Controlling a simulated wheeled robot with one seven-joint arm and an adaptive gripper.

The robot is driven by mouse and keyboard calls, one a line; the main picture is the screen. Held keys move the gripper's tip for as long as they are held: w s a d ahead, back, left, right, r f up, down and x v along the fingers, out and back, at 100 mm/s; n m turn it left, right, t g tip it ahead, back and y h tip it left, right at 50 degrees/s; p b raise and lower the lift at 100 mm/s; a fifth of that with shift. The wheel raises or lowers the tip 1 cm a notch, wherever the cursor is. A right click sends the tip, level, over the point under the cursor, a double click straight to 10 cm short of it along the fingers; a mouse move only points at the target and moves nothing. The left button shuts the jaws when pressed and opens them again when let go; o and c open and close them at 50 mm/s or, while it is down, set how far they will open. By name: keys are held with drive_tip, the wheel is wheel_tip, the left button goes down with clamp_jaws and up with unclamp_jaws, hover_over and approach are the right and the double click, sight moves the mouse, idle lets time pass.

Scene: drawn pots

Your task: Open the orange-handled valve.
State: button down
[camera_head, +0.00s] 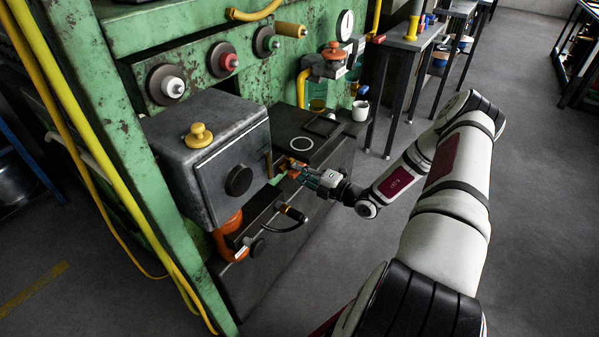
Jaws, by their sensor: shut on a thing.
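My gripper (300,174) reaches in from the right, at the right side of the grey metal box (205,150) on the green machine. Its fingers are closed around a small orange piece (293,173), which looks like the valve's orange handle. The fingers hide most of this piece, and the valve body behind it cannot be made out. How far the handle is turned cannot be told.

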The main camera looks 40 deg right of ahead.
drive_tip(key=c, duration=1.5)
unclamp_jaws()
drive_tip(key=v, duration=1.2)
